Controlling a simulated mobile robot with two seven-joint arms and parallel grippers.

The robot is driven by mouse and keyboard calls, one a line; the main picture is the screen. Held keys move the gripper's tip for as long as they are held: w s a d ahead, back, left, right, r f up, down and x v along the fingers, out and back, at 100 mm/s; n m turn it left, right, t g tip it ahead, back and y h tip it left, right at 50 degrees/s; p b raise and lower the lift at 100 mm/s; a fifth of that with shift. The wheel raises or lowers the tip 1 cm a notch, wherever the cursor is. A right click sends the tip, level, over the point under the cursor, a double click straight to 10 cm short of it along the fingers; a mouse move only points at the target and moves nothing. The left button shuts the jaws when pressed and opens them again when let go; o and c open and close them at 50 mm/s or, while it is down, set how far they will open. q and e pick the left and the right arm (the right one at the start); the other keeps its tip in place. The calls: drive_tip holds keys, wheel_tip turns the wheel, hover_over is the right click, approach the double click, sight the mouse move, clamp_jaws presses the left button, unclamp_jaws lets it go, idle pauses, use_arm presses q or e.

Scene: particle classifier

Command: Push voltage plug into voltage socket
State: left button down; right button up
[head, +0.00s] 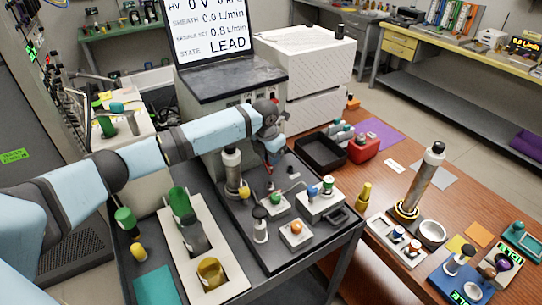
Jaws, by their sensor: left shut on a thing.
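My left arm reaches in from the left, and its left gripper (273,153) is above the back right part of the dark tray (245,215). The gripper is shut on a small reddish thing that is mostly hidden by the fingers; it may be the voltage plug. Small white blocks with coloured knobs stand on the tray below and in front of the gripper, among them a white box (320,203) with blue and green tops. I cannot tell which part is the voltage socket. My right gripper is out of view.
A tall metal cylinder (232,172) stands on the tray left of the gripper. The monitor (208,38) reads LEAD behind. A black bin (320,152) and a red box (363,149) sit on the wooden table to the right. A taller column (423,183) stands farther right.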

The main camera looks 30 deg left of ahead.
use_arm(q)
drive_tip(key=shift+s+r, duration=0.15)
drive_tip(key=shift+s, duration=0.1)
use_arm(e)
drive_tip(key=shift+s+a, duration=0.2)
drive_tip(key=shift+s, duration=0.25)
use_arm(q)
drive_tip(key=shift+r+p, duration=0.1)
drive_tip(key=shift+p, duration=0.45)
drive_tip(key=shift+f+b, duration=0.45)
drive_tip(key=shift+f, duration=0.35)
drive_tip(key=shift+w+f+b, duration=0.1)
drive_tip(key=shift+f+b, duration=0.7)
drive_tip(key=shift+f, duration=1.45)
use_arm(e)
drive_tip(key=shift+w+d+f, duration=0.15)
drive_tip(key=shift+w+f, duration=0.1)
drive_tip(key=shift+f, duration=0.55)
use_arm(q)
drive_tip(key=shift+p, duration=0.9)
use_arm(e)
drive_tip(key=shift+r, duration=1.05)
use_arm(q)
drive_tip(key=shift+f+b, duration=0.6)
drive_tip(key=shift+f, duration=0.9)
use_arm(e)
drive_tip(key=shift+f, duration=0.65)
